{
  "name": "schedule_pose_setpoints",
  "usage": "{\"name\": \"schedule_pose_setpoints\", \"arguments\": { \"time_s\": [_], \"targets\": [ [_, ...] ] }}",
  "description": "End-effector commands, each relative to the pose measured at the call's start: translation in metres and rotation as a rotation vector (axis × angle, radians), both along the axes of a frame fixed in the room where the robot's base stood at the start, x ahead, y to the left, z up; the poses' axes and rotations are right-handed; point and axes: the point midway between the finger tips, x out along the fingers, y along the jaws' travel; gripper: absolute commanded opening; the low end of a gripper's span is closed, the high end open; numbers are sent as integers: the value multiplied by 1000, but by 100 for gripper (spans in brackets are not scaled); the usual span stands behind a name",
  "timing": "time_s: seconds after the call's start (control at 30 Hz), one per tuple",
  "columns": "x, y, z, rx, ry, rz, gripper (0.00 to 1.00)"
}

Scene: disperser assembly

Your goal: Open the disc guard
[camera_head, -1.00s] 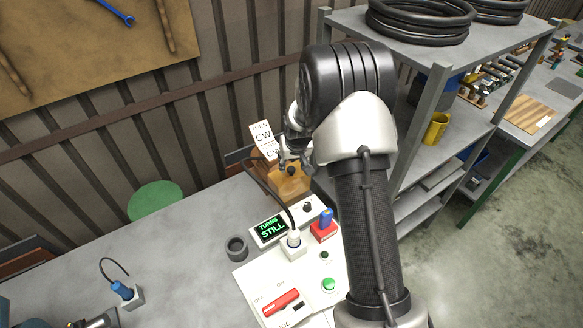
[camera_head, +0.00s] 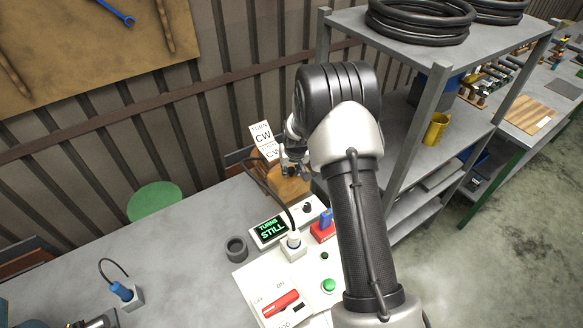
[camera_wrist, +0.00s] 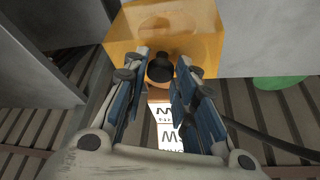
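The disc guard (camera_wrist: 205,48) is an amber see-through box. In the head view the guard (camera_head: 290,188) stands at the back of the bench, partly hidden by my gripper and arm. A black round knob (camera_wrist: 160,69) is on the guard's face in the wrist view. My gripper (camera_wrist: 162,62) is open, with its two blue-grey fingers on either side of the knob and a small gap showing at each side. In the head view my gripper (camera_head: 288,168) is at the guard's top, and the knob is hidden there.
A white sign marked "TURN CW" (camera_head: 263,138) stands just behind the guard. In front are a display (camera_head: 270,230) reading "TURNS STILL", a white control panel (camera_head: 262,275) and a grey cup (camera_head: 237,248). A metal shelf (camera_head: 420,130) stands close on the right.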

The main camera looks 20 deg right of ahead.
Motion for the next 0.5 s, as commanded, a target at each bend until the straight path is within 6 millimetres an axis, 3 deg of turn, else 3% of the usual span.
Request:
{"name": "schedule_pose_setpoints", "arguments": {
  "time_s": [0.33,0.5],
  "targets": [
    [0,0,0,0,0,0,0],
    [0,0,0,0,0,0,0]
  ]
}}
